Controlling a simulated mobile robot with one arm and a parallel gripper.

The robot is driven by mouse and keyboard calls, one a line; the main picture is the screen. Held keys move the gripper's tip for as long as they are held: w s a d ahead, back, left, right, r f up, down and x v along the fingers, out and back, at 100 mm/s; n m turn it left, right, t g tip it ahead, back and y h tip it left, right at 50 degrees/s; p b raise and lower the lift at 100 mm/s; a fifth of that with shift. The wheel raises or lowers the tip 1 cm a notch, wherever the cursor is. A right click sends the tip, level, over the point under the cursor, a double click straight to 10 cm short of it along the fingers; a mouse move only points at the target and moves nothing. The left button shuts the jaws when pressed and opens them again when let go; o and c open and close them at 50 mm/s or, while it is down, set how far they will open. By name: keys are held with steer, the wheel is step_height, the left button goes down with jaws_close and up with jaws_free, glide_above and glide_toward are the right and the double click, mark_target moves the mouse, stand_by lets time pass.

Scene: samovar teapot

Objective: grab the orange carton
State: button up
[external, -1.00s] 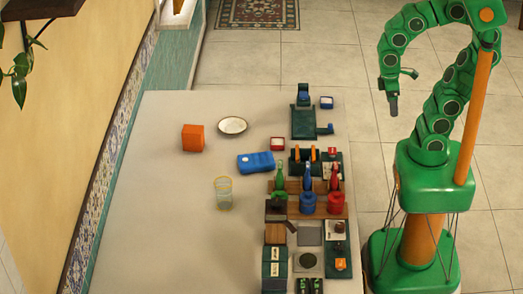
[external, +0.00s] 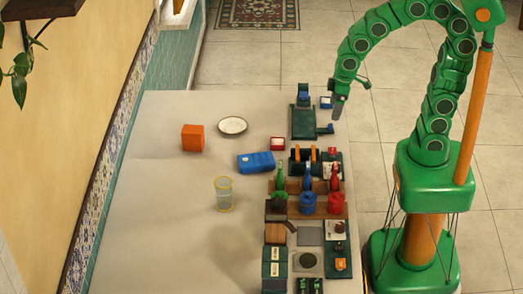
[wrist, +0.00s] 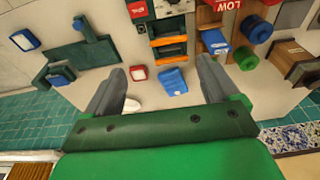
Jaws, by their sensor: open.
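The orange carton (external: 193,138), a box-like block, stands on the left part of the table in the external view. I cannot make it out in the wrist view. My gripper (external: 338,108) is above the table's far right edge, well to the right of the carton. In the wrist view my gripper (wrist: 162,75) shows two grey fingers spread wide apart with nothing held between them.
A white plate (external: 233,125) lies right of the carton. A blue case (external: 256,162) and a clear glass (external: 223,193) stand between the carton and the crowded right side. Bottles and boxes (external: 307,203) fill that side. The table's left front is clear.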

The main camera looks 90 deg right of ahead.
steer(key=w+d+f+t, duration=0.2)
steer(key=w+f+t, duration=0.15)
steer(key=w, duration=1.05)
steer(key=w+d+f+t, duration=0.2)
steer(key=w+f+t, duration=0.15)
steer(key=w, duration=1.05)
steer(key=m+t+h, duration=0.1)
steer(key=t, duration=0.3)
glide_toward(194, 130)
steer(key=x, duration=0.3)
steer(key=shift+x, duration=3.85)
steer(key=shift+d, duration=0.15)
steer(key=c, duration=1.2)
